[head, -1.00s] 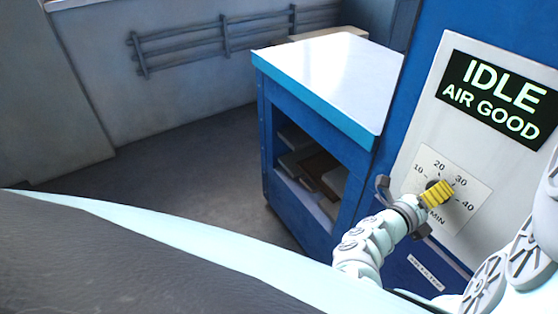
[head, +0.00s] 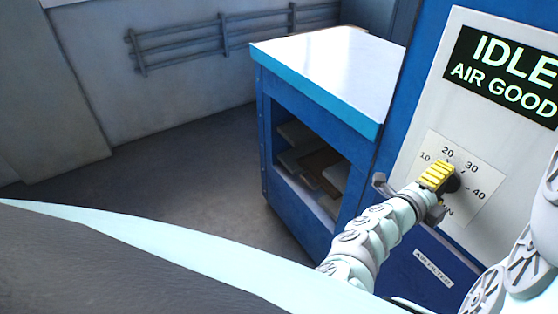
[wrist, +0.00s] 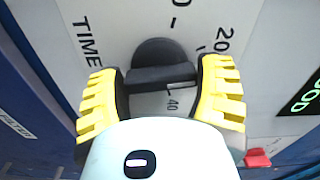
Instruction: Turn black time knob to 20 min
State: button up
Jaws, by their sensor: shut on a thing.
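The black time knob (wrist: 160,60) is round with a raised bar across it. In the head view its dark side (head: 453,184) shows just right of my yellow fingertips. My gripper (head: 437,177) is at the dial plate (head: 482,214), which is marked 10, 20, 30 and 40. In the wrist view the two yellow fingers of my gripper (wrist: 163,92) stand on either side of the knob's bar, shut on it. My fingers and wrist hide part of the dial. I cannot tell which number the knob points to.
A display (head: 505,78) above the dial reads IDLE, AIR GOOD. A blue cabinet (head: 318,115) with a white top and open shelves stands left of the panel. A red part (wrist: 257,158) shows low right in the wrist view. The floor (head: 180,170) at left is clear.

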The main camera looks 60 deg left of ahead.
jog(key=shift+n, duration=1.5)
jog(key=o, duration=1.2)
jog(key=shift+c, duration=0.2)
jog(key=s, duration=1.2)
jog(key=shift+a, duration=0.2)
